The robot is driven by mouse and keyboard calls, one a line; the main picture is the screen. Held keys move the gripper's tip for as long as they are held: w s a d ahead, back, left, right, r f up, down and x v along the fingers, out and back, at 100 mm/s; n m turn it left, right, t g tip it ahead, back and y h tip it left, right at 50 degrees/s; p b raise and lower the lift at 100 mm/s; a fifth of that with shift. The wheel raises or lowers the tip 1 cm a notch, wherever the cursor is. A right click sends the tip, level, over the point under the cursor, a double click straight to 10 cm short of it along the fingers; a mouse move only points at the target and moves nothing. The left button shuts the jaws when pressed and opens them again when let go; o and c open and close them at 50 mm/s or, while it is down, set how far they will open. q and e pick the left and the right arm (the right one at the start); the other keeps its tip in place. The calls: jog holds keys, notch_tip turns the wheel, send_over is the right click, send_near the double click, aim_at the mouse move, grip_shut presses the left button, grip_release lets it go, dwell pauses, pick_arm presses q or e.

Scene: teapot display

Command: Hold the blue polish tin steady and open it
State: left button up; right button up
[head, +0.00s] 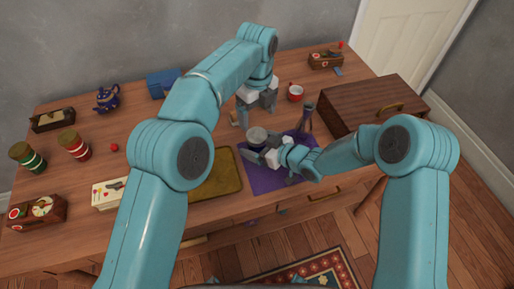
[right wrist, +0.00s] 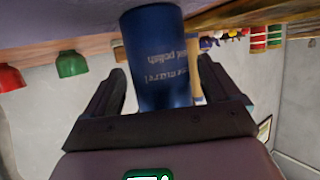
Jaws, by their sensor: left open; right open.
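The blue polish tin (right wrist: 160,65) stands between the two fingers of my right gripper (right wrist: 163,92) in the right wrist view, with upside-down lettering on its side. Gaps show between it and the fingers. In the head view its pale grey round top (head: 257,134) shows near the back left of the purple mat (head: 258,183). My right gripper (head: 259,153) is open, low beside the tin, coming from the front right. My left gripper (head: 256,112) is open and empty, pointing down above and behind the tin. The tin's lower side is hidden in the head view.
A yellowish tray (head: 218,182) lies left of the mat. A dark upright object (head: 307,115) and a red mug (head: 295,92) stand behind right. A wooden chest (head: 365,103) is at the right. A blue box (head: 162,83) and a teapot (head: 107,98) stand at the back left.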

aim_at(257, 136)
jog(key=shift+w+a, duration=0.1)
jog(key=shift+a, duration=0.15)
pick_arm(q)
jog(key=shift+s+r, duration=0.1)
jog(key=shift+s, duration=0.05)
pick_arm(e)
jog(key=shift+c, duration=1.3)
grip_shut()
pick_arm(q)
jog(key=shift+f, duration=4)
jog(key=c, duration=1.1)
jog(key=n, duration=0.3)
pick_arm(e)
jog(key=shift+w, duration=0.1)
